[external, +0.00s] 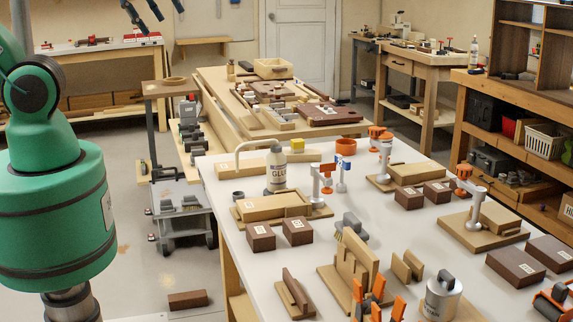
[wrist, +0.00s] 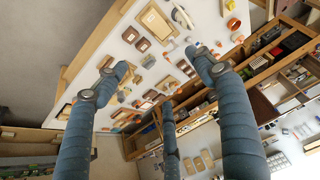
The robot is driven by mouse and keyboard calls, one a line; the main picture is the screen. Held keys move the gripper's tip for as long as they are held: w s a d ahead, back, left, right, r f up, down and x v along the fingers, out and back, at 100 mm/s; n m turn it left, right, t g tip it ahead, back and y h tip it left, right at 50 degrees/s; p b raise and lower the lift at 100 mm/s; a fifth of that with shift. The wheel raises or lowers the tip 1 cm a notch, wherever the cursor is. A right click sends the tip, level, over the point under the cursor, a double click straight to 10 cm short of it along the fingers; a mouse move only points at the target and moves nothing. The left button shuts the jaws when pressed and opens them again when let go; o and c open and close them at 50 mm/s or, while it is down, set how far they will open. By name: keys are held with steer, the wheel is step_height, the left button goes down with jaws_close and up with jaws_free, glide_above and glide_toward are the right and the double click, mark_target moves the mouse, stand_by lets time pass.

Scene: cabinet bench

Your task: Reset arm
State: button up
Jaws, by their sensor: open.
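My gripper (wrist: 157,61) is open and empty in the wrist view, its blue-grey fingers spread wide with nothing between them. The white-topped workbench (wrist: 95,55) shows beyond the fingers, well apart from them. In the external view only the dark fingertips of my gripper (external: 160,17) show at the top edge, left of centre; the rest of it is cut off. My green arm fills the left side of that view.
The white workbench (external: 345,222) carries a glue bottle (external: 277,168), clamps, brown blocks and a grey metal canister (external: 441,298). A grey cart (external: 183,225) stands left of it. A brown block (external: 188,300) lies low at left. A shelf unit (external: 519,45) stands at right.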

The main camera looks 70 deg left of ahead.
step_height(320, 180, down, 2)
steer(key=shift+b, duration=0.6)
